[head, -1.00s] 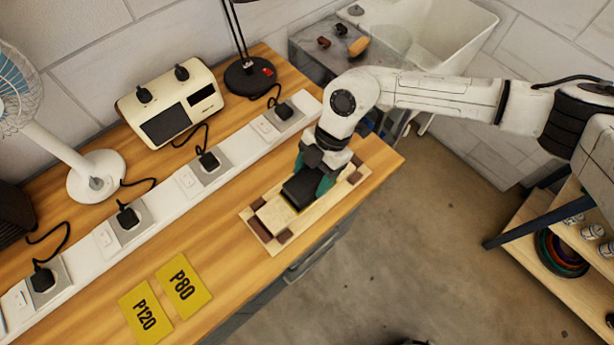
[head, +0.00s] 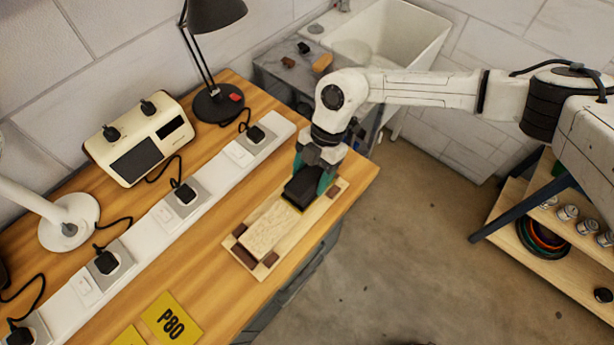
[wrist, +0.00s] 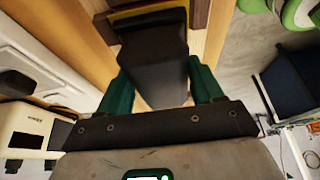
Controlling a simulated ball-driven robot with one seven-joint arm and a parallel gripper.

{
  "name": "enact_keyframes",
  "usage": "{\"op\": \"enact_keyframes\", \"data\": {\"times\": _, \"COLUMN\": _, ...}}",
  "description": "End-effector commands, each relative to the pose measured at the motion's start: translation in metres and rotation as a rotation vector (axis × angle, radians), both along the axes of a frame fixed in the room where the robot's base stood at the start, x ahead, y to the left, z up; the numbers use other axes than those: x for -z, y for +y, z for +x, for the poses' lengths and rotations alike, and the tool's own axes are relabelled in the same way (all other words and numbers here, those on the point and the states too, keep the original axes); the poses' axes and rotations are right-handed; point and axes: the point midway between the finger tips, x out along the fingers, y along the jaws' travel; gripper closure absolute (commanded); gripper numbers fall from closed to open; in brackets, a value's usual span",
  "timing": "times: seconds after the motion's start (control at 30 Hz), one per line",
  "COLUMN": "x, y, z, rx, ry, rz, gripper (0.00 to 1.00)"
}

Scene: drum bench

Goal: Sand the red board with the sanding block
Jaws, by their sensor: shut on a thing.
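The board (head: 268,232) is pale wood in the head view, not red. It lies on a light wooden base (head: 232,247) with dark brown blocks around it, near the bench's front edge. My gripper (head: 307,187) has teal fingers, shut on the black sanding block (head: 301,190) over the board's upper right part. The block has a thin yellow lower edge and appears to rest on the board; the exact contact is hidden. In the wrist view, the black block (wrist: 155,62) sits between both fingers. The board's far right end is hidden by gripper and block.
A yellow P80 sheet (head: 172,318) lies on the bench, with another yellow sheet partly cut off. A white socket strip (head: 163,222), cream device (head: 140,140) and black lamp (head: 218,101) stand behind. A sink (head: 395,45) is beyond; a shelf (head: 518,195) is at right.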

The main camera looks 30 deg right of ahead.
Motion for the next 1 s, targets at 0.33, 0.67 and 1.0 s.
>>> {"op": "enact_keyframes", "data": {"times": 0.33, "x": 0.001, "y": 0.029, "z": -0.01, "rx": -0.004, "ry": 0.002, "rz": 0.001, "gripper": 0.77}}
{"op": "enact_keyframes", "data": {"times": 0.67, "x": 0.001, "y": 0.056, "z": -0.019, "rx": -0.006, "ry": 0.002, "rz": 0.001, "gripper": 0.77}}
{"op": "enact_keyframes", "data": {"times": 1.0, "x": 0.0, "y": 0.073, "z": -0.024, "rx": -0.003, "ry": 0.002, "rz": 0.003, "gripper": 0.77}}
